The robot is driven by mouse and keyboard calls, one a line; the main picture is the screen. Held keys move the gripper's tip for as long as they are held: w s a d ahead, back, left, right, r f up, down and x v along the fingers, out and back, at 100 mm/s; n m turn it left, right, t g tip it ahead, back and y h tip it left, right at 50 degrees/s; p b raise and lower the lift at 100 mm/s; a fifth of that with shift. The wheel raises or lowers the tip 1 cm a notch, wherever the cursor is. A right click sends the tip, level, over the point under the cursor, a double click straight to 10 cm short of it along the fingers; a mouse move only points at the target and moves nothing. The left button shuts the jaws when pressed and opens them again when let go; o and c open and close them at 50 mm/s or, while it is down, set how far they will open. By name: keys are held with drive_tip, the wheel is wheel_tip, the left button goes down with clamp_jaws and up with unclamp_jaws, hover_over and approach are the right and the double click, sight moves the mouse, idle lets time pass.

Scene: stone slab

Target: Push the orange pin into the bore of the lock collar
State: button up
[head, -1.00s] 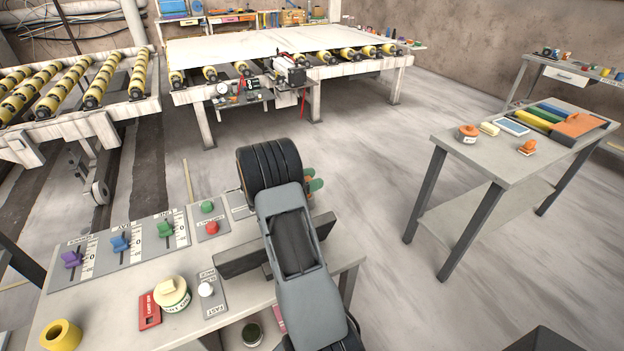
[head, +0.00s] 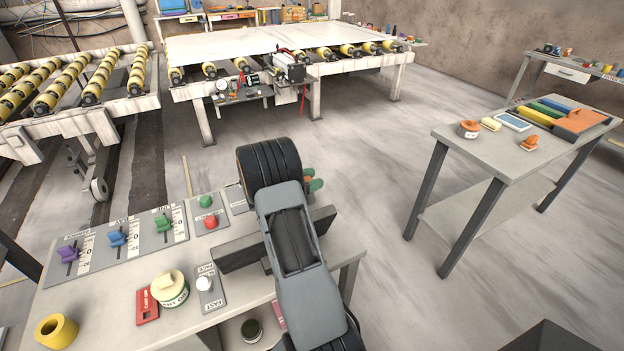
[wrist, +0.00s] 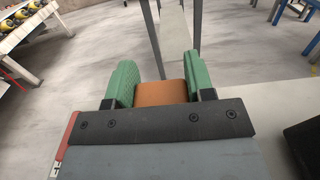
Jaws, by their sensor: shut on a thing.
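My gripper (wrist: 158,82) shows two green finger pads in the wrist view, with an orange piece, seemingly the orange pin (wrist: 161,94), closed between them. Its far end is hidden by the view along the fingers. In the head view my gripper (head: 313,180) is mostly hidden behind my dark wrist, with only green tips showing past its right side, beyond the control bench's far edge.
A control bench (head: 120,285) carries levers, buttons and a yellow ring (head: 56,331). A dark upright plate (head: 235,254) stands beside my arm. A grey side table (head: 460,140) with orange items is at right. A roller table (head: 290,45) stands behind. Open floor lies between.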

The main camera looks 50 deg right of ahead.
drive_tip(key=shift+f, duration=0.15)
drive_tip(key=o, duration=1.1)
drive_tip(key=b+v, duration=0.2)
drive_tip(key=v, duration=1.1)
drive_tip(key=shift+w+a, duration=0.15)
drive_tip(key=shift+a, duration=0.25)
